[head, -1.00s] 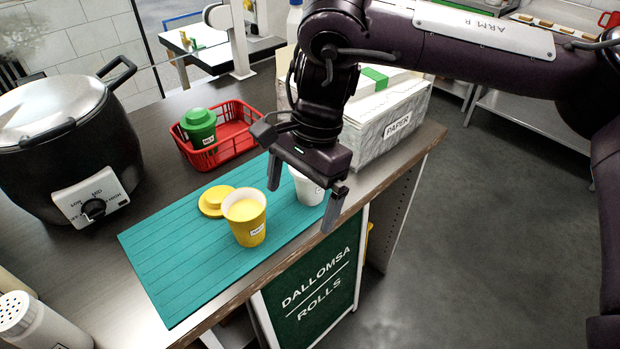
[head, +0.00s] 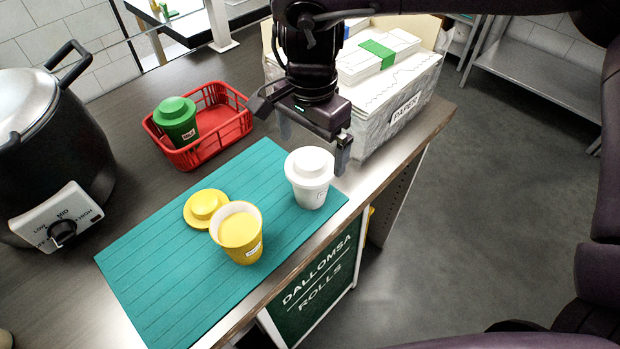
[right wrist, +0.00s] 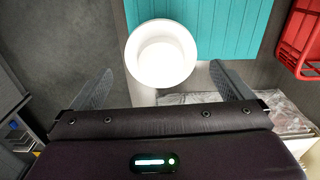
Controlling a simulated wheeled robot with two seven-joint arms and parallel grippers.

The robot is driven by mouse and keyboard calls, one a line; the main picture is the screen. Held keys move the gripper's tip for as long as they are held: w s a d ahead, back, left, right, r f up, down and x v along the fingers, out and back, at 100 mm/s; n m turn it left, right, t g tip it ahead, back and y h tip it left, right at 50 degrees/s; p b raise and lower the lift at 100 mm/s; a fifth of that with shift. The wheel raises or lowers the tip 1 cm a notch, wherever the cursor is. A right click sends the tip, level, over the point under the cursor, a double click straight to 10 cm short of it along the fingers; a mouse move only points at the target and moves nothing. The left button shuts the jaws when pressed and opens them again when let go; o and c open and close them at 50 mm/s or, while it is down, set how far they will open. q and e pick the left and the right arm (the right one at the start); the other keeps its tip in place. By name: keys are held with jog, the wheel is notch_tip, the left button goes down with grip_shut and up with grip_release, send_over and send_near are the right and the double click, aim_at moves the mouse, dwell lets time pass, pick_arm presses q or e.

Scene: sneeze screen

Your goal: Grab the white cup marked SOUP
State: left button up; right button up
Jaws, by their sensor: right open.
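The white cup (head: 309,178) with a white lid stands upright near the right end of the teal mat (head: 150,262). A small label shows on its side, too small to read. My right gripper (head: 314,140) is open and empty, above and behind the cup in the head view, apart from it. In the right wrist view the white cup (right wrist: 161,55) shows from above, ahead of and between the two spread fingers of my right gripper (right wrist: 163,85). My left gripper is not in view.
An open yellow cup (head: 240,236) and its yellow lid (head: 205,207) sit left of the white cup. A red basket (head: 214,136) holds a green cup (head: 176,122). A box marked PAPER (head: 400,112) stands behind my gripper. A black cooker (head: 55,150) is at left.

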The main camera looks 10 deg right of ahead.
aim_at(310, 157)
notch_tip(310, 157, down, 4)
jog(key=shift+r+p, duration=0.1)
jog(key=shift+p, duration=0.35)
jog(key=shift+f, duration=0.3)
jog(key=shift+w, duration=0.1)
jog(key=c, duration=1.2)
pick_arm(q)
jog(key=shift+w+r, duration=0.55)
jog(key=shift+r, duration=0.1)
pick_arm(e)
jog(key=shift+c, duration=0.2)
jog(key=shift+r, duration=0.1)
jog(key=shift+r, duration=0.45)
notch_tip(310, 157, up, 7)
jog(key=shift+f+b, duration=0.1)
jog(key=shift+b, duration=0.35)
pick_arm(q)
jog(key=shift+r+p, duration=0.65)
jog(key=shift+p, duration=0.45)
pick_arm(e)
notch_tip(310, 157, up, 12)
